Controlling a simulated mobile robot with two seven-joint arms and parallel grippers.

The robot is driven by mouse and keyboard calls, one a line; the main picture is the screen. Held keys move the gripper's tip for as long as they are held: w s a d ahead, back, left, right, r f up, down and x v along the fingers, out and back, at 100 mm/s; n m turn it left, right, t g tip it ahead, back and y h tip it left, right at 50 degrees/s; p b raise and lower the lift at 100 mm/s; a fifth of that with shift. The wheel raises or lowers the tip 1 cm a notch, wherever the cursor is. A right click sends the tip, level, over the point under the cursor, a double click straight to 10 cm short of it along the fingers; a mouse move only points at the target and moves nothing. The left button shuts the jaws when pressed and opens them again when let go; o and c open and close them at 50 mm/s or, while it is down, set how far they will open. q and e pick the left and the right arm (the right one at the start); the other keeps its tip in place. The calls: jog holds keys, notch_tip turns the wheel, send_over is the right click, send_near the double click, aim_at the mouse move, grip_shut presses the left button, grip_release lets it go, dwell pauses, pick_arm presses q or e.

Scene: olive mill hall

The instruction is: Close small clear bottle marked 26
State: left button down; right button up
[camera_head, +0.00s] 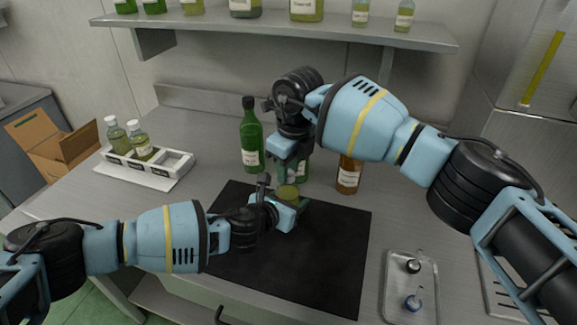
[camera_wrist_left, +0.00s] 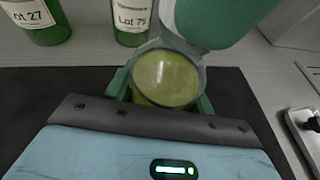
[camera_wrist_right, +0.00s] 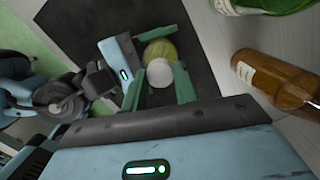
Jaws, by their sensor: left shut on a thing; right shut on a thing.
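The small clear bottle (camera_head: 288,194) holds yellow-green oil and stands upright over the black mat. My left gripper (camera_head: 286,203) is shut around it; in the left wrist view the bottle (camera_wrist_left: 165,78) shows between the fingers. Its label is hidden, so I cannot read a 26. My right gripper (camera_head: 290,168) points down right above the bottle. It is shut on a pale round cap (camera_wrist_right: 159,73), seen between its fingers in the right wrist view, close over the bottle's top (camera_wrist_right: 160,50). I cannot tell whether cap and bottle touch.
Behind the mat (camera_head: 335,255) stand a tall green bottle (camera_head: 250,140), a second green bottle (camera_wrist_left: 131,22) and an amber bottle (camera_head: 348,175). A metal tray (camera_head: 398,315) with a black and a blue cap lies right. A white rack (camera_head: 160,170) with two bottles stands left.

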jog(key=m, duration=0.5)
jog(key=shift+m+h, duration=0.3)
jog(key=shift+m, duration=0.1)
jog(key=m, duration=0.4)
jog(key=shift+m+t, duration=0.3)
jog(key=m+h, duration=0.1)
jog(key=m, duration=0.3)
jog(key=shift+a+m, duration=0.1)
jog(key=shift+m, duration=0.3)
jog(key=m, duration=0.8)
jog(key=m+g, duration=0.1)
jog(key=m, duration=0.3)
jog(key=shift+w+h, duration=0.1)
jog(key=shift+h, duration=0.3)
jog(key=m, duration=0.4)
jog(key=shift+g, duration=0.4)
jog(key=m, duration=0.3)
jog(key=shift+m, duration=0.4)
jog(key=o, duration=0.9)
jog(key=shift+f, duration=0.1)
